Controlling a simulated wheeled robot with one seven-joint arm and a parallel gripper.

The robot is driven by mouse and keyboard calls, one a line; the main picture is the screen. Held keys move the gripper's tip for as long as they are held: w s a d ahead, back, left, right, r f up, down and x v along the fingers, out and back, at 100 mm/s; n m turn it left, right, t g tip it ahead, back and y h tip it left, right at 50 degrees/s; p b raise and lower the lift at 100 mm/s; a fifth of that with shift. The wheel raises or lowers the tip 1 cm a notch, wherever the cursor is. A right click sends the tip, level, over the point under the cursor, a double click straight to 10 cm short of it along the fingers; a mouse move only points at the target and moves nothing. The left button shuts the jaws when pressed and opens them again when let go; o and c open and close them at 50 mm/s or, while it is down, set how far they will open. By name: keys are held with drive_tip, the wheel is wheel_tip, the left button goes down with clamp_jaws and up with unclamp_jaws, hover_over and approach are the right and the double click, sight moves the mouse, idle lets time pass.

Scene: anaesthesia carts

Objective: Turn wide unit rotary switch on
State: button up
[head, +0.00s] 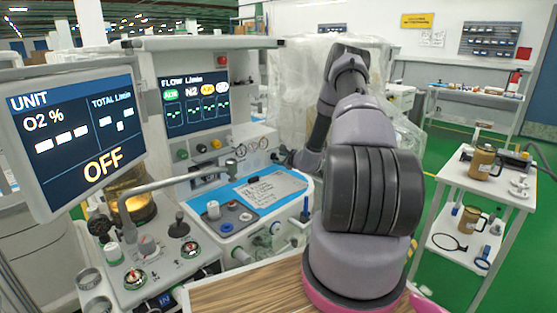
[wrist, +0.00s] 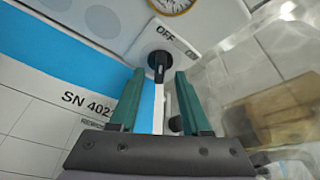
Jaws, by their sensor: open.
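The rotary switch (wrist: 158,64) shows in the wrist view as a black knob on a pale plate (wrist: 150,40) marked OFF, with a second, fainter label to its right. The knob points roughly up and down in the picture. My gripper (wrist: 160,74) is open, its two green fingers on either side of the knob's line, with the tips close to the knob. I cannot tell whether they touch it. In the head view, my gripper (head: 282,158) is small and partly hidden near the machine's right side. The unit screen (head: 80,140) reads OFF.
A round gauge (wrist: 172,4) sits above the switch. A clear, plastic-like surface (wrist: 265,90) is close on the right. A blue-edged panel (wrist: 60,80) lies left. In the head view, a second screen (head: 195,102) reads FLOW, and a cart (head: 490,180) with mugs stands right.

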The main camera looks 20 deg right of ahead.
drive_tip(key=shift+w+a+f, duration=0.1)
drive_tip(key=shift+w+f, duration=0.1)
drive_tip(key=shift+w, duration=0.45)
clamp_jaws()
drive_tip(key=m, duration=0.1)
drive_tip(key=m+g+y, duration=0.1)
drive_tip(key=shift+d+m, duration=0.2)
drive_tip(key=shift+m, duration=0.2)
drive_tip(key=shift+w+d+m+g+y, duration=0.1)
drive_tip(key=shift+m+g+y, duration=0.05)
drive_tip(key=shift+m+y, duration=0.4)
drive_tip(key=shift+d+m+g+y, duration=0.1)
drive_tip(key=shift+m+g+y, duration=0.05)
drive_tip(key=shift+m+y, duration=0.4)
drive_tip(key=m+y, duration=0.1)
drive_tip(key=m, duration=0.1)
drive_tip(key=m+y, duration=0.1)
drive_tip(key=m, duration=0.1)
drive_tip(key=shift+d+g+y, duration=0.2)
drive_tip(key=shift+g+y, duration=0.1)
drive_tip(key=shift+y, duration=0.1)
drive_tip(key=shift+m, duration=0.4)
